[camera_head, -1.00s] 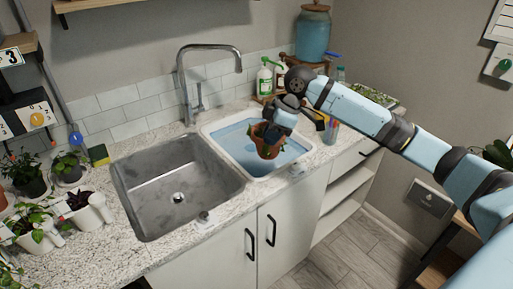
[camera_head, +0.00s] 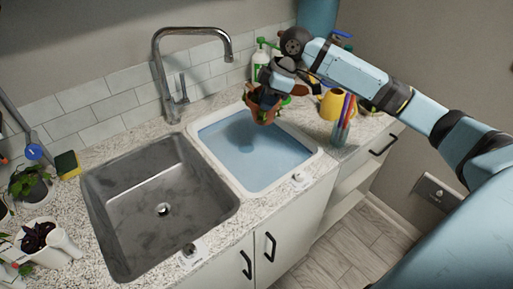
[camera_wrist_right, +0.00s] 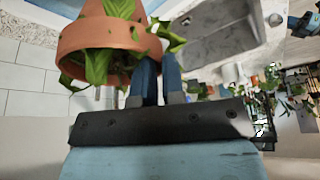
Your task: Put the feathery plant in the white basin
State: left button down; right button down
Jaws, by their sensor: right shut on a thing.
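My right gripper (camera_head: 268,92) is shut on a terracotta pot with a green plant (camera_head: 262,112). In the right wrist view, the pot (camera_wrist_right: 108,38) is beside the fingers (camera_wrist_right: 158,82), strongly tilted, with broad pointed leaves spilling out; they do not look feathery. The white basin (camera_head: 255,165) is set in the counter and holds blue water. In the head view the pot overlaps the basin's back rim and appears held above it. My left gripper is outside the head view; a small blue-and-dark part at the wrist view's upper right (camera_wrist_right: 304,24) looks like it.
An empty steel sink (camera_head: 160,205) with a tall faucet (camera_head: 165,70) adjoins the basin. A yellow cup (camera_head: 334,104) and upright coloured pens (camera_head: 343,122) stand right of the basin. A green-topped bottle (camera_head: 260,57) stands behind it. Potted plants (camera_head: 28,185) crowd the left counter.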

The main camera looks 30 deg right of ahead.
notch_tip(320, 180, down, 19)
dwell(0.5)
jog(key=shift+s+f, duration=0.1)
jog(key=c, duration=1.2)
grip_release()
jog(key=v, duration=1.2)
jog(key=shift+a, duration=0.1)
